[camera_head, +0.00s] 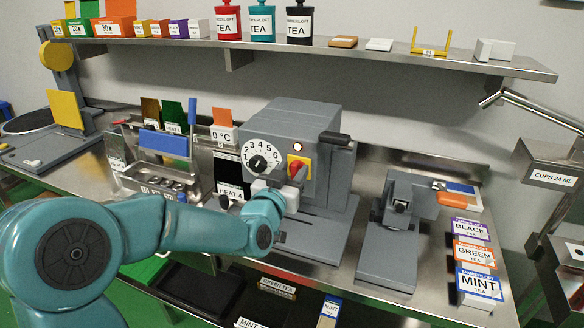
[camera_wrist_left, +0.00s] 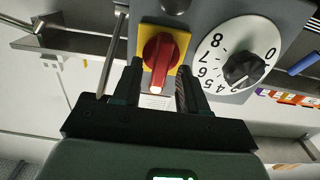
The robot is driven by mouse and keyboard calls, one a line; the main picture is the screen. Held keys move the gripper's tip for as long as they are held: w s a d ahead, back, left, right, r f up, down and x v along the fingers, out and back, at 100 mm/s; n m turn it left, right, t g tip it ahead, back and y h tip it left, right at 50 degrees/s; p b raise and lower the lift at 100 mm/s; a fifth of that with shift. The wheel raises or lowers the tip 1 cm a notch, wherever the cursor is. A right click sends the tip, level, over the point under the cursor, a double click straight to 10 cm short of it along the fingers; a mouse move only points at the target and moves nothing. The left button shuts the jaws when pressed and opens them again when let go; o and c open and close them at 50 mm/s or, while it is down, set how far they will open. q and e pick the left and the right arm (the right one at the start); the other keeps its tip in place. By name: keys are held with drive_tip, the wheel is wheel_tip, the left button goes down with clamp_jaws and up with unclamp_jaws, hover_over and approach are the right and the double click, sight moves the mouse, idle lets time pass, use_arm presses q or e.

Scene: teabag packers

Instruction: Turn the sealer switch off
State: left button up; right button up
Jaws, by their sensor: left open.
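The sealer (camera_head: 300,130) is a grey box on the steel bench, with a numbered dial (camera_head: 258,163) and a small lamp (camera_head: 298,147) that looks lit. Its switch (camera_head: 297,166) is a red knob on a yellow plate, partly hidden by my left gripper (camera_head: 288,184). In the left wrist view, which is turned over, the red switch knob (camera_wrist_left: 160,58) stands upright with a white mark at its lower end. My left gripper (camera_wrist_left: 157,84) is open, with one finger on each side of the knob; contact cannot be told. My right gripper is out of view.
A black-handled lever (camera_head: 334,138) juts from the sealer's upper right. A second grey device (camera_head: 395,240) stands to the right, then several tea boxes (camera_head: 472,255). A shelf (camera_head: 330,48) runs above.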

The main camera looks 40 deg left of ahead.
use_arm(q)
drive_tip(key=shift+w, duration=0.15)
clamp_jaws()
drive_tip(key=shift+f+b, duration=0.15)
drive_tip(key=shift+b, duration=0.45)
drive_tip(key=shift+a+f+n+b, duration=0.2)
drive_tip(key=shift+n+b, duration=2.75)
drive_tip(key=shift+b, duration=0.05)
drive_tip(key=shift+a+f+n+b, duration=0.15)
drive_tip(key=shift+a+n+b, duration=0.05)
drive_tip(key=shift+n+b, duration=2.75)
drive_tip(key=shift+a+f+n+b, duration=0.2)
drive_tip(key=shift+n+b, duration=2.7)
drive_tip(key=shift+b, duration=0.15)
drive_tip(key=shift+n, duration=0.3)
